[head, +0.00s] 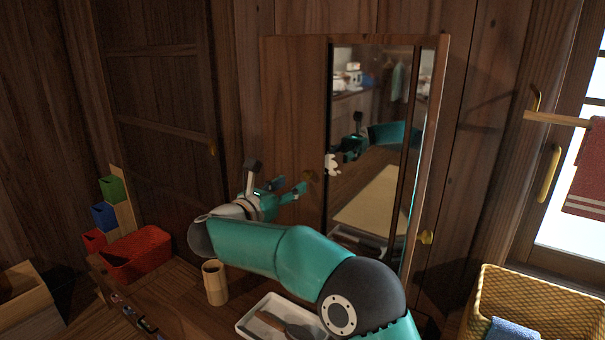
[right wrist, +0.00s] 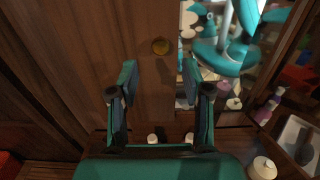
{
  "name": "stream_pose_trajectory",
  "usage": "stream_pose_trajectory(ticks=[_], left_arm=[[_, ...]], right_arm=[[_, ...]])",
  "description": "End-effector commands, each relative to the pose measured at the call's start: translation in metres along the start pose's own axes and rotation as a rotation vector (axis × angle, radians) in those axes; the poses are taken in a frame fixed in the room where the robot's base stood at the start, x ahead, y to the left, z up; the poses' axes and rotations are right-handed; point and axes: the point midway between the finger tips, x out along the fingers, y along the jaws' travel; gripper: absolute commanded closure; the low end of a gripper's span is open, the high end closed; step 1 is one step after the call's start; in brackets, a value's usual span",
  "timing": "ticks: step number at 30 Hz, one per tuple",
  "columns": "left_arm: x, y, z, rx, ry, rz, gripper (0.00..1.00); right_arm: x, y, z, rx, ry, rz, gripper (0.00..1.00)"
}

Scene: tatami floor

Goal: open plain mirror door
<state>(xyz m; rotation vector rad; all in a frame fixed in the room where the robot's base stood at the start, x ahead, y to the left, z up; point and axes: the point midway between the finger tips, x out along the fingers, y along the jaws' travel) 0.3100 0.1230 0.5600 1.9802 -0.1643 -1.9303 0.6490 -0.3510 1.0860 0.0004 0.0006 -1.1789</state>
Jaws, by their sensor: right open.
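A wall cabinet has a plain wooden door (head: 291,110) on its left and a mirror panel (head: 375,190) on its right. The plain door's small round brass knob (head: 311,175) sits near its right edge; the door looks shut. In the right wrist view the knob (right wrist: 160,46) shows ahead of the fingertips, between their lines. My right gripper (head: 294,187) is open and empty, just left of the knob in the head view. It also shows in the right wrist view (right wrist: 159,78), its fingers apart and not touching the knob. My left gripper is not in view.
A second brass knob (head: 426,237) is at the mirror's right. Below stand a tan cup (head: 214,283), a white tray (head: 246,325) and a red basket (head: 137,257). A yellow woven basket (head: 545,300) is at right. The mirror reflects my arm.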

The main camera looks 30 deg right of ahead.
Motion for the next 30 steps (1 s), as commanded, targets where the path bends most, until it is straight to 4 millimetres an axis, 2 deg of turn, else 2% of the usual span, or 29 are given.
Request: stream_pose_trajectory(ticks=[3, 9, 14, 22, 23, 30], left_arm=[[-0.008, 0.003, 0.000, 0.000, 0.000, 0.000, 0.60], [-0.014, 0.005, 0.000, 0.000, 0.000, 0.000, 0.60], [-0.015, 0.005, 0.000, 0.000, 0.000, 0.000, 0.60], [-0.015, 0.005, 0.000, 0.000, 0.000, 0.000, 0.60], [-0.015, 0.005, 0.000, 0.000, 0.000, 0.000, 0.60], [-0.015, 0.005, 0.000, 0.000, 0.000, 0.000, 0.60]], right_arm=[[0.025, -0.001, 0.002, -0.001, 0.000, -0.004, 0.51], [0.051, -0.001, 0.001, -0.001, -0.001, -0.002, 0.51], [0.059, 0.000, 0.000, -0.001, -0.001, 0.000, 0.51], [0.060, -0.001, 0.000, -0.001, -0.001, -0.001, 0.51], [0.060, -0.001, 0.000, -0.001, -0.001, -0.001, 0.54], [0.060, -0.001, 0.000, 0.000, -0.001, 0.000, 0.94]])
